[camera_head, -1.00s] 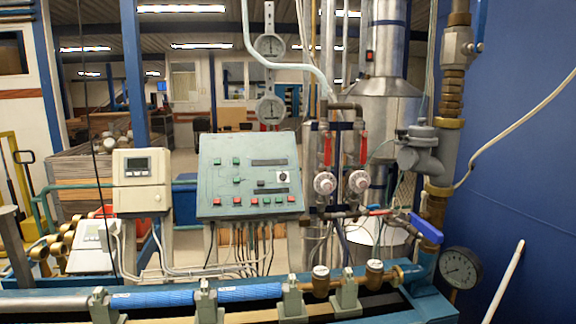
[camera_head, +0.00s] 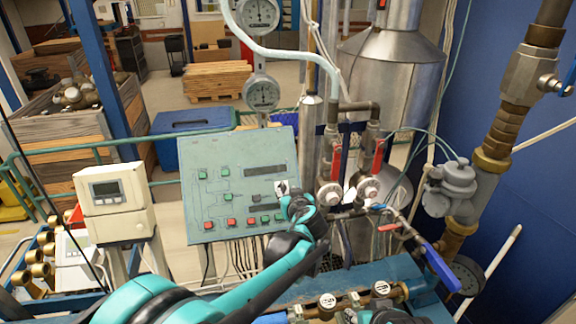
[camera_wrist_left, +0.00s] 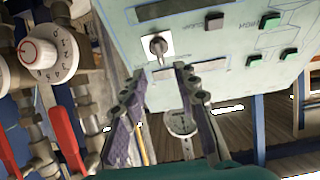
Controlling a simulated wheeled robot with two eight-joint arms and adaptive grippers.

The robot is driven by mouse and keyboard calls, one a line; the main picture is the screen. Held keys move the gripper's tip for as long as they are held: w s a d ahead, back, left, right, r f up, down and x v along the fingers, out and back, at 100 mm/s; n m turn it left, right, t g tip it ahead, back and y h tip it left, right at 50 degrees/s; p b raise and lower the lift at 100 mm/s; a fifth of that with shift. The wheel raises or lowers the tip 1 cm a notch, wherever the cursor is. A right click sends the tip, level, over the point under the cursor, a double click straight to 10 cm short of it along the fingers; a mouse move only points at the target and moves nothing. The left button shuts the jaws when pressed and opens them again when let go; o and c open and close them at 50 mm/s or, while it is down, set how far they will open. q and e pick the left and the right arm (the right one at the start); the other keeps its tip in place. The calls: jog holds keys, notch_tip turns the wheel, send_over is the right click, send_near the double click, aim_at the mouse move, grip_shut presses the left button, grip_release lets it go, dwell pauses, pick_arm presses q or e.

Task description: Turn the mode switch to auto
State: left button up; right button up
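The mode switch (camera_head: 281,187) is a small dark knob on a white square plate at the right side of the sloped green control panel (camera_head: 222,165). In the left wrist view the switch (camera_wrist_left: 157,46) shows as a grey knob on its white plate, seen upside down. My left gripper (camera_head: 296,196) is just in front of the panel, close to the switch and partly in front of its lower edge. In the left wrist view the left gripper's two fingers (camera_wrist_left: 160,72) are apart, with nothing between them, and their tips lie just short of the knob. My right gripper is not clearly seen.
Several red and green buttons (camera_head: 231,222) sit on the panel near the switch. Valves with white dials (camera_head: 369,189) and red levers (camera_head: 379,155) stand close to the right. A white meter box (camera_head: 113,200) stands to the left. Blue-handled piping (camera_head: 441,265) is at the right.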

aim_at(282, 185)
pick_arm(q)
jog(key=x, duration=0.7)
jog(key=shift+w+a, duration=0.1)
jog(key=shift+w, duration=0.05)
grip_shut()
